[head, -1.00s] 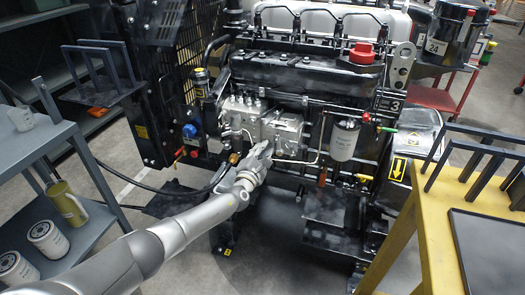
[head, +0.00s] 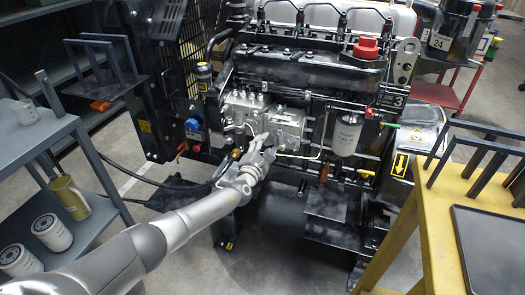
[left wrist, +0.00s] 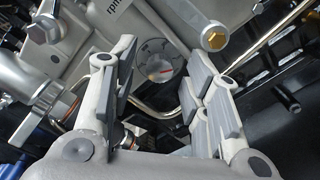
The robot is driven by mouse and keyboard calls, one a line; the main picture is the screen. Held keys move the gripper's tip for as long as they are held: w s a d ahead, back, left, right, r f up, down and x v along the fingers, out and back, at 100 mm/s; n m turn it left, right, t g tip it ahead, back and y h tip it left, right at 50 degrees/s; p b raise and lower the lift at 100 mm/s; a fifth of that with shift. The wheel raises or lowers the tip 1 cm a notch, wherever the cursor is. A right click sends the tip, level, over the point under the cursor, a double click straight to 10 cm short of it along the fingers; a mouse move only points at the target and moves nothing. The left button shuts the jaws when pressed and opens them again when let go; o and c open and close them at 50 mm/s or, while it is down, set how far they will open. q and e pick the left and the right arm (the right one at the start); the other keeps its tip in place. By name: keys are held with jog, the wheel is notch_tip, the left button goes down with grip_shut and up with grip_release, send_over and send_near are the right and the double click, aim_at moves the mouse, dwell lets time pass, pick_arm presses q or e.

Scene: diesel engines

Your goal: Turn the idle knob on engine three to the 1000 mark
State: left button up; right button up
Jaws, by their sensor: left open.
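Engine three (head: 300,75) stands ahead, with a plate marked 3 (head: 398,102) on its right side. In the left wrist view, the round grey idle knob (left wrist: 157,66) has a red pointer line and a dial plate with small marks around it; I cannot read the numbers. My left gripper (head: 266,143) is at the silver pump housing (head: 290,125) on the engine's front. In the left wrist view my left gripper (left wrist: 160,62) is open, its fingers to either side of the knob and apart from it. The knob is too small to make out in the head view.
A white filter (head: 346,133) hangs right of the pump. A grey shelf (head: 95,225) stands left, a yellow table (head: 425,235) right.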

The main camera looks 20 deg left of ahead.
pick_arm(q)
jog(key=s, duration=1.2)
jog(key=shift+a, duration=0.25)
pick_arm(e)
jog(key=shift+s, duration=0.1)
